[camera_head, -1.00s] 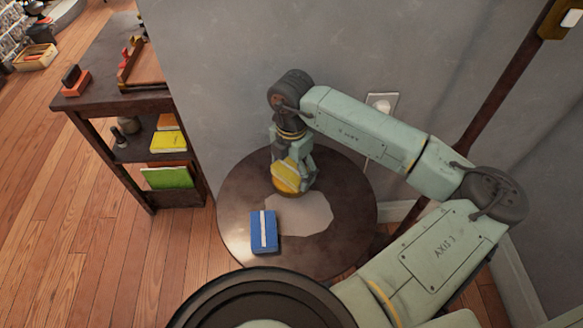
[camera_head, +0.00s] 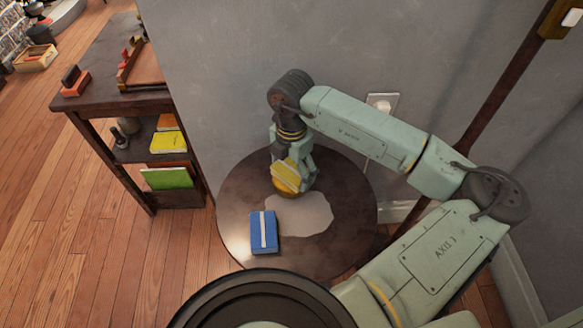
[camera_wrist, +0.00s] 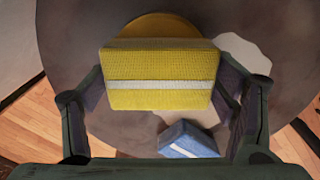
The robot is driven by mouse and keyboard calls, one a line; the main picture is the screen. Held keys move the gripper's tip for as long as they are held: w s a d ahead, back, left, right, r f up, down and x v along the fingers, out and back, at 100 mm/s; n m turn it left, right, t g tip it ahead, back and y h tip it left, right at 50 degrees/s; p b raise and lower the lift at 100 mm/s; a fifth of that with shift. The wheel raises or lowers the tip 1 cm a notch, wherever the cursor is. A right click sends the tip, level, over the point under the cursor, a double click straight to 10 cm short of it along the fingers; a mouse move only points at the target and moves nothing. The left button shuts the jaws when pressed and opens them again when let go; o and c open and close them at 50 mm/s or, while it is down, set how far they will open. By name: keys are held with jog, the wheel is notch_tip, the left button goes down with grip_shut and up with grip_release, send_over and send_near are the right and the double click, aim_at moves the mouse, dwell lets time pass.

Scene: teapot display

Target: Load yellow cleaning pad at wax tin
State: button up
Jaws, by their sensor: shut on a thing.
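The yellow cleaning pad (camera_head: 286,173) with a white stripe is held in my gripper (camera_head: 294,168), over the far part of the round table. In the wrist view the pad (camera_wrist: 160,70) sits between the two fingers of my gripper (camera_wrist: 160,88), which are shut on its ends. The wax tin, a round amber-yellow disc (camera_wrist: 160,22), shows behind the pad in the wrist view and is mostly hidden by it. In the head view the tin (camera_head: 288,192) shows just below the pad. I cannot tell whether pad and tin touch.
A blue pad (camera_head: 264,232) with a white stripe lies on the dark round table (camera_head: 345,205), beside a pale patch (camera_head: 305,214). A grey wall stands behind the table. A wooden shelf unit (camera_head: 108,90) with books stands to the left. The table's right side is clear.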

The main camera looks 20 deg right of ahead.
aim_at(291, 169)
jog(key=shift+r+p, duration=1.2)
jog(key=shift+r, duration=2.25)
